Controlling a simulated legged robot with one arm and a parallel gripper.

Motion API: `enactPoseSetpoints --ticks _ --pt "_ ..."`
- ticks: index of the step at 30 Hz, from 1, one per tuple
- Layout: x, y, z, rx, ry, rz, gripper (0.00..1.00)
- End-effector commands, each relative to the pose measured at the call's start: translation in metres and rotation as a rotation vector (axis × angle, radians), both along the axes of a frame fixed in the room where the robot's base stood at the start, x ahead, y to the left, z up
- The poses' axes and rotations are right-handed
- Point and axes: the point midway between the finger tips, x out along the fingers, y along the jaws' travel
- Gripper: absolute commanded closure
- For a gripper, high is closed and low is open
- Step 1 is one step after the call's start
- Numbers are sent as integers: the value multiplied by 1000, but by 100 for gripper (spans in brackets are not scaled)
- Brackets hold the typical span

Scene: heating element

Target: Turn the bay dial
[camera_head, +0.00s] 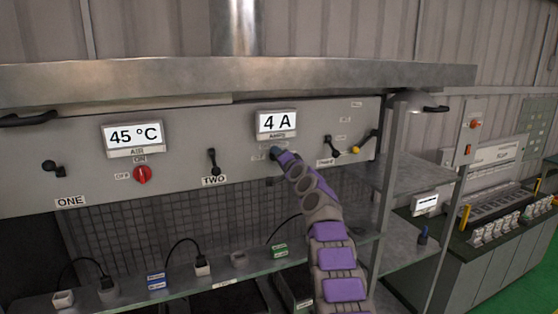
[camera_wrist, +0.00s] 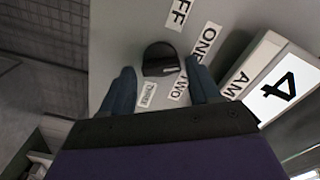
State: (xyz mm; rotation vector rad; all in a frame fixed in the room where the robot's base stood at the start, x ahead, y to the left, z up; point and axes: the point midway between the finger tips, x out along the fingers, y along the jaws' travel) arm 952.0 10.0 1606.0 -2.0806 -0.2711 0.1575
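The bay dial (camera_wrist: 160,55) is a dark round knob on the grey panel, with a pale mark on its lower side near the TWO label (camera_wrist: 178,89). Labels OFF, ONE and THREE also ring it. My gripper (camera_wrist: 162,72) faces the panel with its two dark blue fingers spread, one on each side of the dial. Gaps show between the fingers and the knob, and it looks open. In the head view my gripper (camera_head: 276,154) is at the panel under the 4 A display (camera_head: 277,123) and hides the dial.
A red switch (camera_head: 142,174) sits below the 45 °C display (camera_head: 133,136). Black levers (camera_head: 212,161) stick out from the panel on either side of my gripper. A glass shelf (camera_head: 190,285) with plugs and cables runs below. A metal ledge (camera_head: 240,78) overhangs above.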

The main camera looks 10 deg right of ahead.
Motion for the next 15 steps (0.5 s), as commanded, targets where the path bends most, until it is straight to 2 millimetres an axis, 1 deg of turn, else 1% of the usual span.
enactPoseSetpoints --ticks 1,2,3,11,15 --pt "0 0 0 0 0 0 33" --pt "0 0 0 0 0 0 31" --pt "0 1 1 0 0 1 30" --pt "-1 1 0 0 1 2 30" --pt "-4 0 -2 -1 0 2 30"
